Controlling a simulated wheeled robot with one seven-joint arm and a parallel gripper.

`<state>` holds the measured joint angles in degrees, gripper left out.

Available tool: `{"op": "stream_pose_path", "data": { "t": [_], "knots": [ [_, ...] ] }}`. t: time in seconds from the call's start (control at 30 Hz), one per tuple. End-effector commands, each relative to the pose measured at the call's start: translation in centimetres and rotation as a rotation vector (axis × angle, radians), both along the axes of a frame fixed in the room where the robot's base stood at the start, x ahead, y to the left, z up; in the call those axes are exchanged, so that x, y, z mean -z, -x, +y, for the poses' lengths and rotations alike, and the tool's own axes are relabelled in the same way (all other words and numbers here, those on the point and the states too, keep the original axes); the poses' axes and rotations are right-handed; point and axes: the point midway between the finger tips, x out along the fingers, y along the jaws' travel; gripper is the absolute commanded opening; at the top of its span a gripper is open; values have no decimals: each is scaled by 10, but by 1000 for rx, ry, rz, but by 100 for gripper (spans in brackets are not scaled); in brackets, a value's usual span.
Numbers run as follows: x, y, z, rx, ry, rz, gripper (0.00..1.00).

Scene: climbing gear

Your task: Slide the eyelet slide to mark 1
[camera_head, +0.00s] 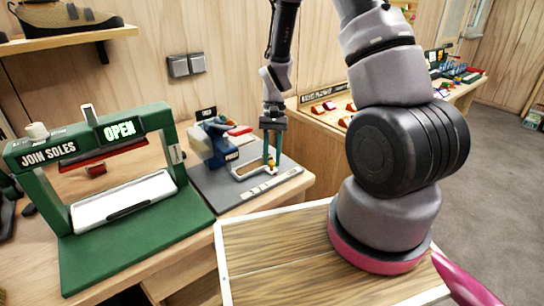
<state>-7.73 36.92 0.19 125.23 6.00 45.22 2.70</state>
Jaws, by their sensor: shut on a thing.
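The eyelet slide (243,175) appears to be the pale frame low on the grey base plate (213,187) of the blue machine (219,147). A small yellow-orange knob (270,163) shows at its right end. My gripper (271,166) points straight down there. Its teal fingers are shut around the knob, near the right part of the plate. A pale strip (255,191) with small dark marks runs along the plate's front edge. The mark numbers are too small to read, so I cannot tell which mark the slide stands at.
A green press (115,250) reading "JOIN SOLES" and "OPEN" stands on the bench to the left. A red lever (239,130) sticks out of the blue machine. A wall shelf (60,41) holds a shoe. Another bench with red items (328,106) lies behind to the right.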

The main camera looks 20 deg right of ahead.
Motion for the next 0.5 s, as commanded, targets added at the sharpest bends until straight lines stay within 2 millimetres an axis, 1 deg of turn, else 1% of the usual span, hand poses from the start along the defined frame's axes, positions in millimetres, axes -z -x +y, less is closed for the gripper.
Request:
{"op": "stream_pose_path", "data": {
  "t": [0.33,0.43,0.5],
  "knots": [
    [-1,0,2,-1,-1,-1,0],
    [-1,3,11,-2,-2,-2,0],
    [-1,7,22,-5,-1,-3,0]
  ]
}}
